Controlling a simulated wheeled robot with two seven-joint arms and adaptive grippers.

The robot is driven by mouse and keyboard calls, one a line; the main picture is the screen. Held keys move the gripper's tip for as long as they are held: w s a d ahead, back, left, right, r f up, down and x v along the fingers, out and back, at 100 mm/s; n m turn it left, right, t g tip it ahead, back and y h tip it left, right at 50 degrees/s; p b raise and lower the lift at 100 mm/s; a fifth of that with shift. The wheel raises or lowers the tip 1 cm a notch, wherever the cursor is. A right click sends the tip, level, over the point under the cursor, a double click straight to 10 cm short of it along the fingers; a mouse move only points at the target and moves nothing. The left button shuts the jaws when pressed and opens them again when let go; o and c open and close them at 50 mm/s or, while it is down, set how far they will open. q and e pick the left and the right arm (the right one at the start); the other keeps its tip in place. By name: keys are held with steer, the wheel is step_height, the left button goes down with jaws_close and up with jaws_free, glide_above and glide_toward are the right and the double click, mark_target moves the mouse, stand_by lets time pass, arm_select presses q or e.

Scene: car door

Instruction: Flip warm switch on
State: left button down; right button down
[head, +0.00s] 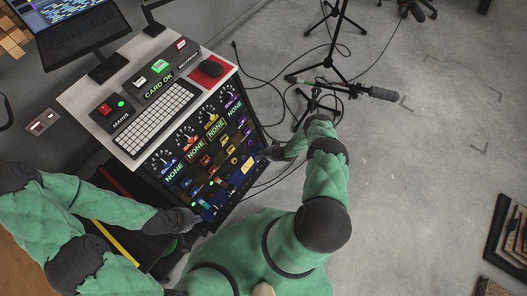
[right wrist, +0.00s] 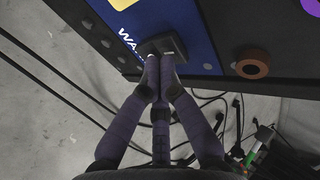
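In the right wrist view, the warm switch (right wrist: 172,44) is a dark block on a blue panel section, beside white lettering that starts "WA". My right gripper (right wrist: 160,60) has its fingers together, with the tips right at the switch. The tips cover part of it, so I cannot tell contact or the lever's position. In the head view, my right gripper (head: 270,154) is at the right edge of the control panel (head: 206,150). My left gripper (head: 197,217) is at the panel's lower left end; its fingers are too small to read.
A brown ring knob (right wrist: 252,64) sits right of the switch. A microphone stand (head: 330,84) and cables occupy the floor beyond; floor to the right is mostly clear.

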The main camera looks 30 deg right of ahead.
arm_select(q)
steer(key=shift+w, duration=0.15)
steer(key=shift+r+p, duration=0.2)
steer(key=shift+p, duration=0.1)
arm_select(e)
steer(key=shift+r, duration=0.75)
steer(key=shift+s, duration=0.1)
